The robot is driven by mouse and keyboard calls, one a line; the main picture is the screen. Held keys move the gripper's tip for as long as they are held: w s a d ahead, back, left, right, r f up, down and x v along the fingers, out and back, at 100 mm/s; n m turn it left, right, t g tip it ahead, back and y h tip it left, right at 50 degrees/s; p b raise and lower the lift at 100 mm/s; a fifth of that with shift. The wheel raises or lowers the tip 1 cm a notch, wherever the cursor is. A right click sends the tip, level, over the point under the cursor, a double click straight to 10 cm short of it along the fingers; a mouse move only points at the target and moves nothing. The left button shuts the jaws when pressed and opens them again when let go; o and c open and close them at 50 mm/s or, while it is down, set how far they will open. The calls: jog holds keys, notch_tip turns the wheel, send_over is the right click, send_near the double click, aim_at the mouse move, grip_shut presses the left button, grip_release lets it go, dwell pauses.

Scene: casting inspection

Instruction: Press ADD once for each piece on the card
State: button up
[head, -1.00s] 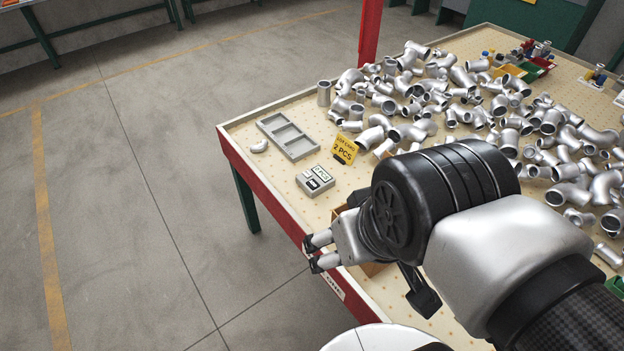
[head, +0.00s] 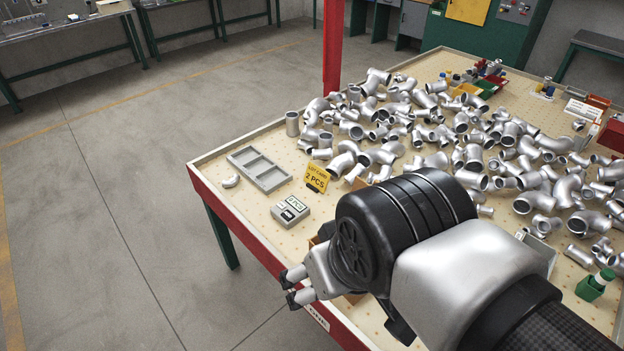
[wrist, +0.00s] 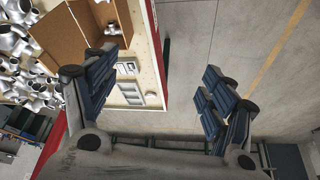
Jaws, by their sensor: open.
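The yellow card (head: 317,178) stands on the table and reads 2 PCS. The small grey counter box (head: 290,211) lies in front of it near the table's front edge. Its display shows a number with PCS, which looks like 0, and it has a dark-framed button; the button's label is too small to read. It shows small in the wrist view (wrist: 127,68). My gripper (head: 288,288) is open and empty, beyond the table's front edge and apart from the counter box. Its two fingers stand wide apart in the wrist view (wrist: 157,72).
A grey compartment tray (head: 260,169) lies behind the counter box, with a small curved piece (head: 230,182) beside it. A heap of silver pipe fittings (head: 450,140) covers much of the table. A cardboard box (wrist: 75,40) shows in the wrist view. Open floor lies left.

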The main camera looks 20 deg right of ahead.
grip_shut()
dwell(1.0)
dwell(1.3)
